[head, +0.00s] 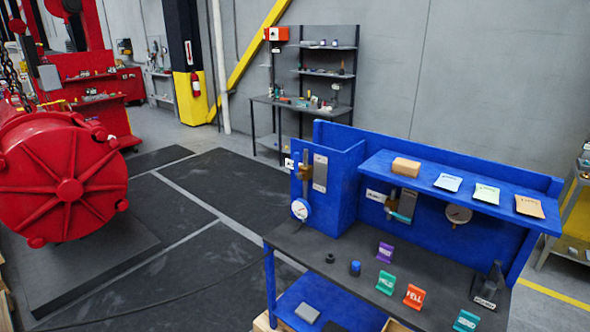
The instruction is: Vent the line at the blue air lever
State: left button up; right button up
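A blue workbench (442,270) with a dark top stands at the lower right. On its back panel, under the shelf, a brass-and-grey valve (407,203) carries a small teal-blue lever (396,215); a white label (375,196) is to its left, its text too small to read. A round gauge (458,214) is to its right. Another brass valve (305,172) with a grey plate is on the left blue panel, above a blue-rimmed gauge (300,209). The gauge readings are too small to tell. Neither of my grippers is in view.
Purple, green, orange and teal tags (413,296) stand on the benchtop near a dark tool (488,285). The shelf (455,183) above overhangs the valve and holds a box (406,167) and packets. A large red actuator (66,180) is at left. Open floor lies between.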

aim_at(299, 175)
jog(key=z, duration=0.25)
jog(key=k, duration=0.35)
jog(key=u, duration=1.6)
jog(key=i, duration=1.4)
jog(key=z, duration=0.8)
jog(key=i, duration=0.65)
jog(key=z, duration=0.7)
